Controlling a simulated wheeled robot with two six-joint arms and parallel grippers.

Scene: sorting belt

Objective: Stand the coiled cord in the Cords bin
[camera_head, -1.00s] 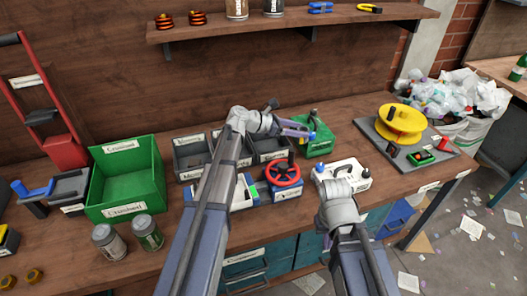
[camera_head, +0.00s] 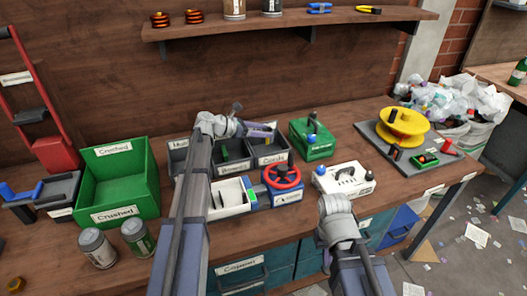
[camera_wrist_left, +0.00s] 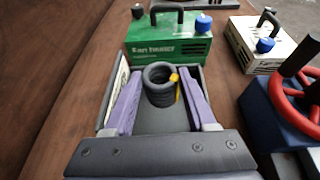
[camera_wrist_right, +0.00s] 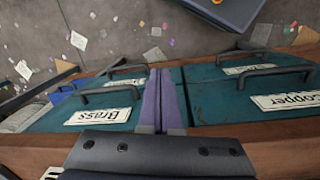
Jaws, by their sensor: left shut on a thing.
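The coiled cord (camera_wrist_left: 160,85) is a dark grey coil with a yellow tie, upright between the purple fingertips of my left gripper (camera_wrist_left: 160,92). In the head view my left gripper (camera_head: 262,130) is over the grey Cords bin (camera_head: 275,157), the rightmost of the small labelled bins. In the left wrist view the bin's grey walls (camera_wrist_left: 203,95) surround the cord; whether the cord touches the floor is unclear. The cord is not clearly seen in the head view. My right gripper (camera_wrist_right: 158,95) is shut and empty, near the drawer fronts.
A green heater (camera_head: 312,139) stands just behind and right of the Cords bin. A white appliance (camera_head: 343,178) and a red valve wheel (camera_head: 283,176) are to the right and in front. A big green Crushed bin (camera_head: 118,212) is at left. Teal drawers (camera_wrist_right: 230,100) lie below the bench edge.

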